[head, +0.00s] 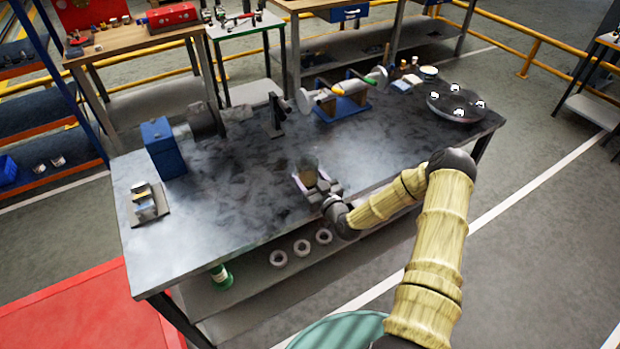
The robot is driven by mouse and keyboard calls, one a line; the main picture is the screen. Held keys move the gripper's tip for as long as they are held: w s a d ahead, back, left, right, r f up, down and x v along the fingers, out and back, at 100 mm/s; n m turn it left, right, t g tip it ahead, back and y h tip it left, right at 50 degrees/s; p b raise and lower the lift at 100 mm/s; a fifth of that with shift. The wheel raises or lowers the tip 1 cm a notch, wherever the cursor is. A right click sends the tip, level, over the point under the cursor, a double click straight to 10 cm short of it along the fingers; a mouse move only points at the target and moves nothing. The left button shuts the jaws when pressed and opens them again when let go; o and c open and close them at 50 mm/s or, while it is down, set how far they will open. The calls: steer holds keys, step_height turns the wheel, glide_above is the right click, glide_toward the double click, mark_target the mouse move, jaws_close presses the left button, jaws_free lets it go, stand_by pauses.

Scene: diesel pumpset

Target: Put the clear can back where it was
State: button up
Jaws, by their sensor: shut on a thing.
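My gripper (312,190) is over the front middle of the dark metal workbench (235,215). Its fingers are closed around a small, see-through, brownish can (306,168), which looks upright. The fingers hide part of the can. I cannot tell whether the can's base touches the bench top or hangs just above it.
A blue box (162,148) and a small block stand (148,203) are on the bench's left. A dark upright stand (274,118), a shaft on a blue base (342,104) and a round dark tray (457,104) stand behind and right. Bench space around the gripper is clear.

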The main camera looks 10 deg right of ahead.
steer(key=shift+f, duration=0.2)
steer(key=o, duration=1.2)
steer(key=shift+r, duration=0.1)
steer(key=shift+c, duration=0.2)
steer(key=shift+r, duration=0.15)
steer(key=shift+s, duration=0.25)
steer(key=b+v, duration=0.3)
steer(key=v, duration=0.8)
steer(key=shift+s, duration=0.15)
steer(key=shift+d, duration=0.1)
